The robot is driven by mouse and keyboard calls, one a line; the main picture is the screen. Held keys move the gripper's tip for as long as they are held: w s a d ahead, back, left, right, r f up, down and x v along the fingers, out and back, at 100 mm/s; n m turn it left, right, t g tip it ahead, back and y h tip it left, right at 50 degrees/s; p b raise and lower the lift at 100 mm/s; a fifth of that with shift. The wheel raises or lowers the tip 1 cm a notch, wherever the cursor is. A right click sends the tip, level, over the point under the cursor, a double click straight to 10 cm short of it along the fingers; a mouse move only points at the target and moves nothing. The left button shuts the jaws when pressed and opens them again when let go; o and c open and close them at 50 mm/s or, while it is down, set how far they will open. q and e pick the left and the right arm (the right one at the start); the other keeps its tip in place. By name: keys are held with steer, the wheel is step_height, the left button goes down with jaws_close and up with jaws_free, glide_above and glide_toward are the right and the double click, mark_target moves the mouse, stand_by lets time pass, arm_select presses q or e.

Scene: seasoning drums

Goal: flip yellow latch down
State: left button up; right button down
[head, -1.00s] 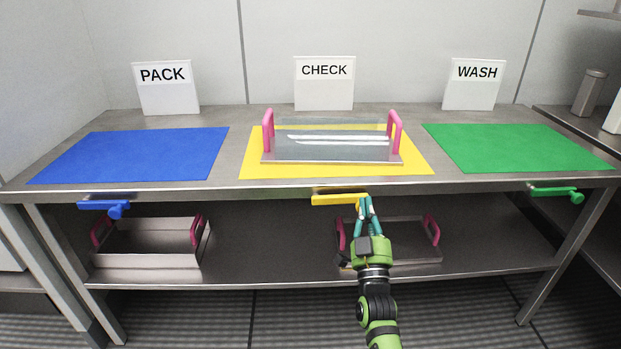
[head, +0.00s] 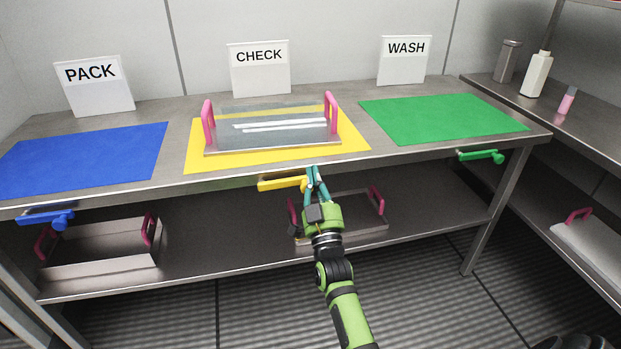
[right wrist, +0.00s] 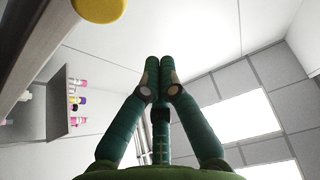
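The yellow latch (head: 283,184) is mounted under the front edge of the table, below the yellow mat (head: 196,160). Its handle lies roughly level, with the free end to the right. My right gripper (head: 314,172) is just right of that free end, its fingertips pointing up near the table edge. In the right wrist view its fingertips (right wrist: 164,65) are together with nothing between them. The round yellow end of the latch (right wrist: 98,8) shows at the upper left there, apart from the fingertips. My left gripper is not in view.
A metal tray with pink handles (head: 333,101) stands on the yellow mat. A blue latch (head: 48,218) and a green latch (head: 481,156) hang from the same edge. More trays sit on the lower shelf (head: 210,255). A side shelf with bottles (head: 537,74) is at right.

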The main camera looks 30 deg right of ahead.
steer(key=v, duration=0.9)
steer(key=shift+s+a+f, duration=0.15)
steer(key=shift+a+f, duration=0.1)
steer(key=shift+f, duration=0.15)
